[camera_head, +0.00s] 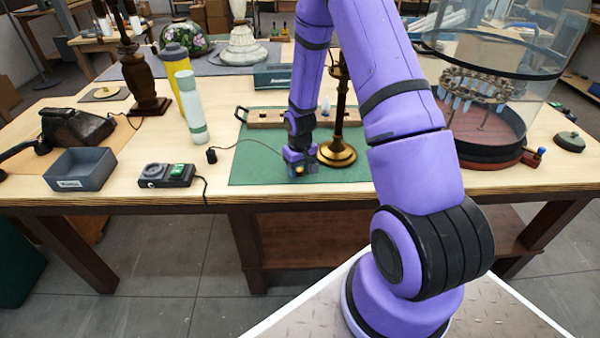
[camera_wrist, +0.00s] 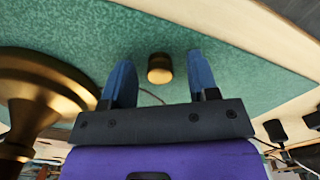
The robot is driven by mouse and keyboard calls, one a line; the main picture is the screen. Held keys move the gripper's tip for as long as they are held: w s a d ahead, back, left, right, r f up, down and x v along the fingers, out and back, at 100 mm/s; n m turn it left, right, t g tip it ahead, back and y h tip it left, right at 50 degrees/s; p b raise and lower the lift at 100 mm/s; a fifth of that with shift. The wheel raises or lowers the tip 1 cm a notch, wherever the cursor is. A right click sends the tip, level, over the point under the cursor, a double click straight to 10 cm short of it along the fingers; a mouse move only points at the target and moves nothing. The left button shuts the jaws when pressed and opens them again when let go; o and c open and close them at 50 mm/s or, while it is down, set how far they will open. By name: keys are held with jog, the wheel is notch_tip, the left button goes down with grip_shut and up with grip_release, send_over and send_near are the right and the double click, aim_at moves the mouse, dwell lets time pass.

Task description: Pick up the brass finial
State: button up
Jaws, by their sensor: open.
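The brass finial (camera_wrist: 160,69) is a small round golden piece on the green mat (camera_wrist: 225,75). In the wrist view it lies between and just beyond the two blue fingers of my gripper (camera_wrist: 161,80), which is open. I see no contact between the fingers and the finial. In the head view my gripper (camera_head: 299,172) is low over the mat near its front edge, and a small yellowish spot there may be the finial.
A brass lamp stand (camera_head: 338,150) is close beside my gripper; its round base (camera_wrist: 40,85) shows in the wrist view. A wooden block rack (camera_head: 265,117) lies behind. A thin cord with a black plug (camera_head: 211,155) runs across the mat. A glass cylinder (camera_head: 490,100) stands right.

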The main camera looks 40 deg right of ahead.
jog(key=c, duration=1)
jog(key=shift+r, duration=0.1)
